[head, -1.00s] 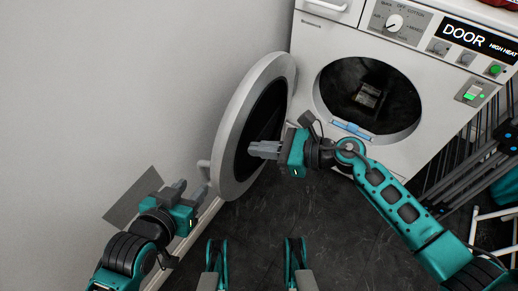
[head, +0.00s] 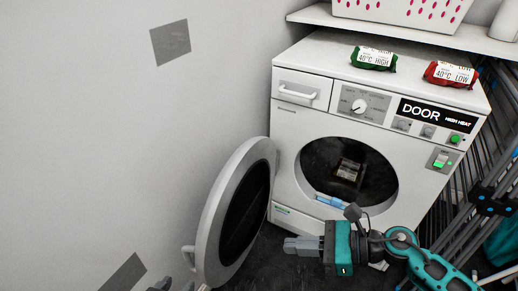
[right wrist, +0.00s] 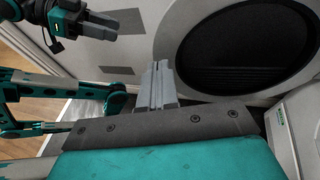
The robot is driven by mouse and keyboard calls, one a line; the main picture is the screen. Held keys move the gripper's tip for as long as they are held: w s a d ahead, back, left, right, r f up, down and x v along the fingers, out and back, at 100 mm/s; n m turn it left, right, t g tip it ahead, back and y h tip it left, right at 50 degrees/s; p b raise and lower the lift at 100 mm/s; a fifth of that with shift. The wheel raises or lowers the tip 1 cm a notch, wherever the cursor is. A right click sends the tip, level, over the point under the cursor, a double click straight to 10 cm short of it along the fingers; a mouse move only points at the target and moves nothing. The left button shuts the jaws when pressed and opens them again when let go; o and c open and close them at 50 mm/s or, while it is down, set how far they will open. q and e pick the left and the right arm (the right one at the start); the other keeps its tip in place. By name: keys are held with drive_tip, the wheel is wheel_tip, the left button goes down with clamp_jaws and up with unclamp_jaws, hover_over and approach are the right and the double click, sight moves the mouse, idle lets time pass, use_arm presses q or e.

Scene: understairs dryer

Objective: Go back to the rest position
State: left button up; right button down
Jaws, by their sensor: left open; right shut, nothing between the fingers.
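The white dryer (head: 385,70) stands against the wall with its round door (head: 212,215) swung open to the left. My right gripper (head: 290,244) is shut and empty, in front of the dryer below its round opening, just right of the door's edge and apart from it. In the right wrist view its fingers (right wrist: 158,85) lie together, with the door's dark window behind. Only the fingertips of my left gripper (head: 172,286) show at the bottom edge of the head view. The left gripper also shows at the upper left of the right wrist view (right wrist: 105,25).
A green packet (head: 374,58) and a red packet (head: 450,74) lie on the dryer. A white basket with pink dots (head: 400,12) sits on the shelf above. Folded racks (head: 490,195) stand at the right. The wall (head: 90,150) bounds the left.

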wheel_tip(320, 180, up, 5)
drive_tip(key=w+m+t+h, duration=0.35)
drive_tip(key=m+t, duration=0.75)
drive_tip(key=m, duration=1.3)
drive_tip(key=s+d+f+m+g+h, duration=0.2)
drive_tip(key=s+f+m+h, duration=0.25)
drive_tip(key=m, duration=0.75)
drive_tip(key=s+d+f+m+g+h, duration=0.1)
drive_tip(key=s+f+m+g+h, duration=0.25)
drive_tip(key=m, duration=0.75)
use_arm(q)
drive_tip(key=s+a+r+y+p, duration=0.1)
drive_tip(key=s+a+r+p, duration=0.1)
drive_tip(key=r+p, duration=1.1)
drive_tip(key=a+p, duration=0.1)
drive_tip(key=p, duration=0.5)
drive_tip(key=shift+a, duration=0.3)
use_arm(e)
drive_tip(key=s+d+r, duration=0.1)
drive_tip(key=r, duration=0.4)
drive_tip(key=s+d+r, duration=0.1)
drive_tip(key=d+r, duration=0.1)
drive_tip(key=r, duration=0.4)
drive_tip(key=shift+s+d+r+m+t, duration=0.25)
drive_tip(key=shift+s+d+m+t, duration=0.05)
drive_tip(key=shift+s+m+t, duration=0.1)
